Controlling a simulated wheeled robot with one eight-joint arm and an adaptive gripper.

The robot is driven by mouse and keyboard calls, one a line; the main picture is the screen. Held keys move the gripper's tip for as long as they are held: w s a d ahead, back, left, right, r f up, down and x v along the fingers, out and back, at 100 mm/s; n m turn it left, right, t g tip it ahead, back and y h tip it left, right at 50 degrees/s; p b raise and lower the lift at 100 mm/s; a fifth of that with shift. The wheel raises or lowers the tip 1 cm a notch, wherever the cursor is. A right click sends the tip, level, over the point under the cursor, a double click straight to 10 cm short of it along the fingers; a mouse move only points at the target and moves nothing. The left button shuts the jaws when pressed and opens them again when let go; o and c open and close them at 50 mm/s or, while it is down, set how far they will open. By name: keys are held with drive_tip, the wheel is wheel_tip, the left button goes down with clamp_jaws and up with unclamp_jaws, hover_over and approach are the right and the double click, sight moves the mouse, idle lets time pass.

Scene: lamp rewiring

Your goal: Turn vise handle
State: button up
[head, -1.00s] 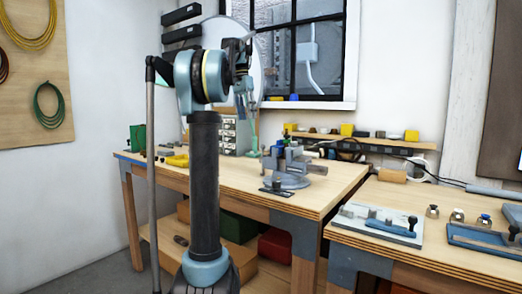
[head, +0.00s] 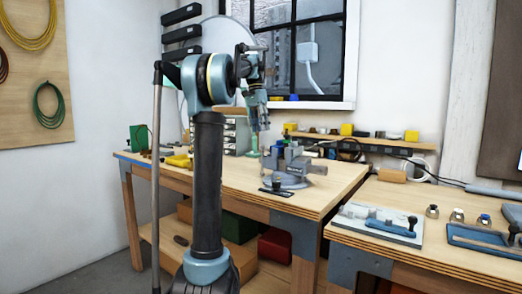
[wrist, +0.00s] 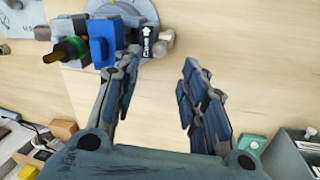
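The grey vise (head: 290,168) stands on its round base on the wooden workbench. It also shows at the top left of the wrist view (wrist: 103,40), with a blue block-like part facing the camera. Grey bar-like pieces stick out at its sides; I cannot clearly tell which is the handle. My gripper (head: 262,122) is above and just behind-left of the vise in the head view. In the wrist view my gripper (wrist: 160,88) has its two fingers wide apart with bare bench between them. The left finger's tip is close to the vise in the picture; contact cannot be told.
A dark cylinder with a green ring and orange end (wrist: 62,50) is beside the vise. A grey drawer unit (wrist: 293,152) and a small green item (wrist: 251,144) are at the lower right. A back shelf (head: 365,142) holds several small items. The bench's front left is fairly clear.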

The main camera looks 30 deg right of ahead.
sight(263, 147)
drive_tip(key=f, duration=0.3)
drive_tip(key=s+f, duration=0.1)
drive_tip(key=f, duration=0.2)
drive_tip(key=s+f, duration=0.1)
drive_tip(key=f, duration=0.2)
drive_tip(key=shift+d+f, duration=0.2)
drive_tip(key=shift+f, duration=0.1)
clamp_jaws()
